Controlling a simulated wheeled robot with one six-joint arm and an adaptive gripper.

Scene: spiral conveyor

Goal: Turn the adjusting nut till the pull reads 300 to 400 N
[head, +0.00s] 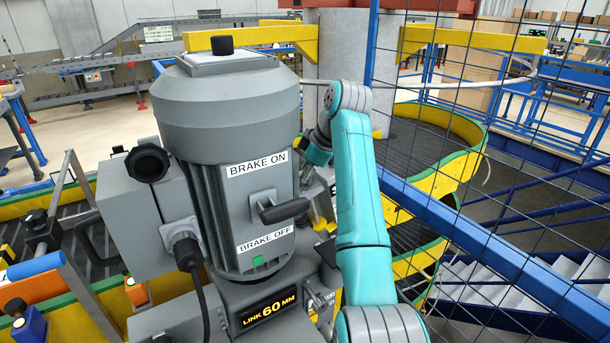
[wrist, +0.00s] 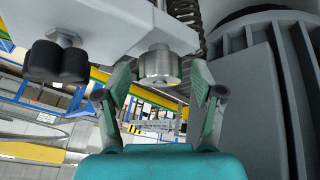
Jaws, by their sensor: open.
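A round metal piece (wrist: 158,66), which may be the adjusting nut, sits under a grey bracket in the wrist view. My gripper (wrist: 160,94) is open and empty. Its fingertips stand on either side below the metal piece, with gaps; I cannot tell how far off in depth. In the head view my arm reaches behind the grey motor, and the fingers are hidden there. No pull reading is legible in either view. A label on the drive (head: 268,311) reads "LINK 60 MM".
The grey motor (head: 225,110) has a brake lever (head: 284,209) between BRAKE ON and BRAKE OFF labels. A black two-lobed knob (wrist: 58,62) hangs left of the metal piece. A ribbed grey housing (wrist: 262,95) stands close right. A blue mesh fence (head: 490,240) is right of my arm.

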